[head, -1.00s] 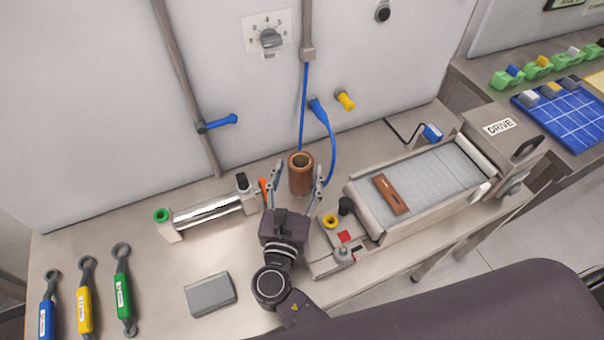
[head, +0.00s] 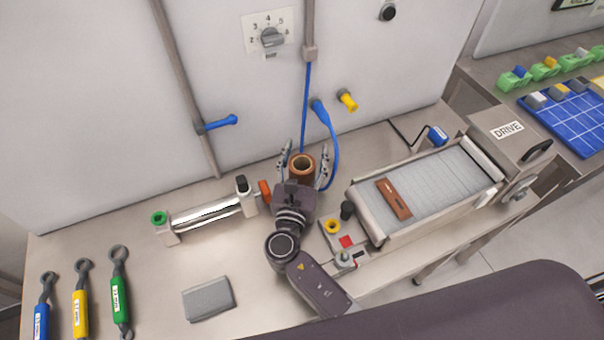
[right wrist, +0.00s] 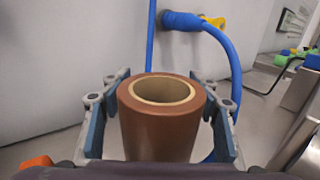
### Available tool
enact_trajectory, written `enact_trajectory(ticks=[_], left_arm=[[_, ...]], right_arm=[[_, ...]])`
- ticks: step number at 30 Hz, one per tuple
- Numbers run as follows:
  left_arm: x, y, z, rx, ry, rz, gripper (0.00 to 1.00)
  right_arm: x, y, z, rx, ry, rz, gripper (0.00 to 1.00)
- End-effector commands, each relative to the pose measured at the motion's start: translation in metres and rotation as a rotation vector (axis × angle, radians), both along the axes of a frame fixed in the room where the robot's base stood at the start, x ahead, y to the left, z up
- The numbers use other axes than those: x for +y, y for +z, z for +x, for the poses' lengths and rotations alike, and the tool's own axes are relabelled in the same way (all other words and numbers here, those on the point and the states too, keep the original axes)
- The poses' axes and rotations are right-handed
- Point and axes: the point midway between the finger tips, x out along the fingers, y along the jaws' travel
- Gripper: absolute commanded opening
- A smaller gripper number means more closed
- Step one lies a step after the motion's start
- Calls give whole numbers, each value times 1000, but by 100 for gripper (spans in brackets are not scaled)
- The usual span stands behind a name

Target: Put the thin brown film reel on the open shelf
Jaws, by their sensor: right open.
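A brown film reel (head: 302,168) stands upright near the back wall, a hollow roll with a pale core. It also shows in the right wrist view (right wrist: 160,130), where its top faces me. My right gripper (head: 303,154) is open, with one finger on each side of the reel. In the right wrist view a gap shows between each finger and the reel. The gripper's body hides the reel's lower part. I cannot make out an open shelf. My left gripper is not in view.
A silver roller (head: 206,214) lies left of my right gripper. A conveyor (head: 440,190) bearing a brown plate (head: 394,198) is at right. A blue hose (head: 327,130) hangs close behind the reel. A grey block (head: 208,299) lies on the bench in front, with bare bench around it.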

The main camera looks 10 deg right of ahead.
Motion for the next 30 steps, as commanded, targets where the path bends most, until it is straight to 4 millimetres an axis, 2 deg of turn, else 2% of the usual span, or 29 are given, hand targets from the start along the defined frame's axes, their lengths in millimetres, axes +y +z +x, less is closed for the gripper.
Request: enact_trajectory(ticks=[7,21,30], left_arm=[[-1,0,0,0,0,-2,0],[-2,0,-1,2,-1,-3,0],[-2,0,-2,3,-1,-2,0]], right_arm=[[-1,-1,1,0,0,1,55],[-1,-1,1,1,0,0,3],[0,0,1,-1,0,1,0]])
